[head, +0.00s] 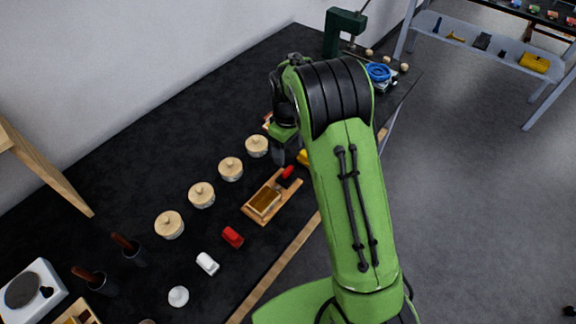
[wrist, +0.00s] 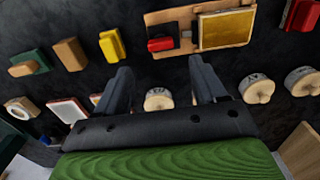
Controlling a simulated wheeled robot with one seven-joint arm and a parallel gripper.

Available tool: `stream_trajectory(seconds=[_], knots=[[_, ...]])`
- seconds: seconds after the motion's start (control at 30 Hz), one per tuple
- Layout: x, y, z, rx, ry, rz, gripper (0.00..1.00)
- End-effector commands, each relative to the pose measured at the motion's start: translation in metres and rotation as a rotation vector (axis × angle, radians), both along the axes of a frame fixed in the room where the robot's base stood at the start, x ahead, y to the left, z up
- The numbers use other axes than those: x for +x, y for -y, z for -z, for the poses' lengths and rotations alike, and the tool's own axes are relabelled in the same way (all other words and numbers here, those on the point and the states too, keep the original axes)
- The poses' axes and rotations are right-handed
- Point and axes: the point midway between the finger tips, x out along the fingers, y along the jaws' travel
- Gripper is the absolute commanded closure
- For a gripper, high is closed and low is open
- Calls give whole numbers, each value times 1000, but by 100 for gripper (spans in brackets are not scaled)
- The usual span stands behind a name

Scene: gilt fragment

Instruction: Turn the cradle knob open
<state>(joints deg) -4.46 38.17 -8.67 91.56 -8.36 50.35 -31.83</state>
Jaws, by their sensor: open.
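The wooden cradle (head: 288,208) lies on the black table and holds a gold block (head: 264,201). Its red knob (head: 288,171) is at the end nearer my gripper (head: 281,152), partly beside my arm. In the wrist view the cradle (wrist: 186,14) is at the top, with the red knob (wrist: 161,44) lying crosswise and the gold block (wrist: 226,30) to its right. My gripper (wrist: 160,74) is open and empty. Its two fingers are apart, and the knob shows beyond them, not between them. My arm hides part of the table in the head view.
Several wooden-lidded jars (head: 201,194) stand in a row beside the cradle; one lid (wrist: 158,98) shows between my fingers. A red block (head: 233,237) and a white block (head: 207,263) lie near the cradle. A yellow block (wrist: 110,45) is left of the knob.

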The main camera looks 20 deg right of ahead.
Motion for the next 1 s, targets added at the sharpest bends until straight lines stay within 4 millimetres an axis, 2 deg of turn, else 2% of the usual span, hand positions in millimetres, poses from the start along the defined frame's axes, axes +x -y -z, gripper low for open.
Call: stream_trajectory(seconds=[0.1,0.3,0.43,0.67,0.77,1.0], knots=[[-1,0,32,-1,-4,0,30],[-1,0,71,0,-1,0,30],[0,0,81,1,1,0,30],[0,0,82,0,2,0,30],[0,0,82,0,2,0,42],[0,0,81,0,2,0,79]])
